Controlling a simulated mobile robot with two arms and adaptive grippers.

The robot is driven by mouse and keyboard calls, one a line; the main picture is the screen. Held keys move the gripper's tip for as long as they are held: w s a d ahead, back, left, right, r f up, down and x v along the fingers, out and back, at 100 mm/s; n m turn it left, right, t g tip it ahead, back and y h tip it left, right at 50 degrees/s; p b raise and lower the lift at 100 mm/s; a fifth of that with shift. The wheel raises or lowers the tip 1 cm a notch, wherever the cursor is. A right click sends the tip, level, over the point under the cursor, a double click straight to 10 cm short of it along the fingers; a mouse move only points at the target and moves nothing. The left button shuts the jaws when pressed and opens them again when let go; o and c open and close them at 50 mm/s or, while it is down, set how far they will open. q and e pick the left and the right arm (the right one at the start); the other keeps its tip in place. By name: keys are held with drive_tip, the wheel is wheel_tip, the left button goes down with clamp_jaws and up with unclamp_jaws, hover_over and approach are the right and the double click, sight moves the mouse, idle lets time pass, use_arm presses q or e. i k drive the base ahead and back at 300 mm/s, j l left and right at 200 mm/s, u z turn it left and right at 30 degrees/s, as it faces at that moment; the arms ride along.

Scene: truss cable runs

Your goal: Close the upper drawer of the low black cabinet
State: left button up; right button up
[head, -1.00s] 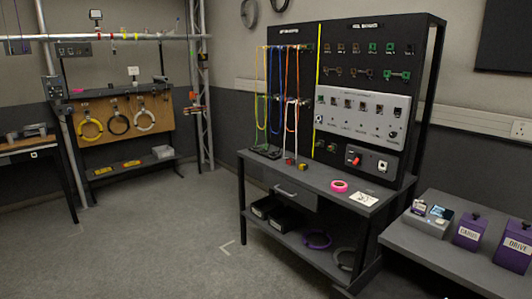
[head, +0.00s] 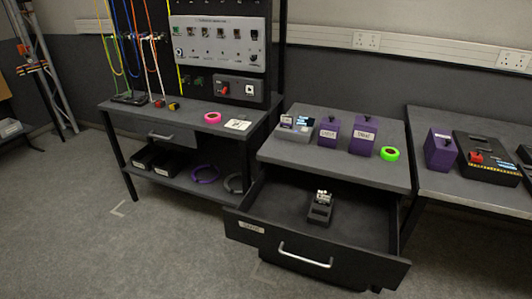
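The low black cabinet (head: 385,173) stands right of centre in the head view, with a grey top. Its upper drawer (head: 345,260) is pulled far out toward me. The drawer has a silver bar handle (head: 305,256) and a small white label (head: 251,227) on its front. Inside the drawer lies a dark device with a light-coloured top (head: 320,208); the rest of the drawer floor is bare. The cabinet's part below the drawer is mostly hidden. Neither of my grippers shows.
On the cabinet top are a grey box with a display (head: 295,127), two purple boxes (head: 363,136) and a green tape roll (head: 390,154). A workbench (head: 190,122) with a pegboard panel stands to the left, another table (head: 480,185) to the right. The floor (head: 160,245) at front left is clear.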

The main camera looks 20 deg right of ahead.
sight(357, 237)
drive_tip(key=l+z, duration=0.1)
drive_tip(key=z, duration=0.6)
drive_tip(key=l+z, duration=0.15)
drive_tip(key=z, duration=0.2)
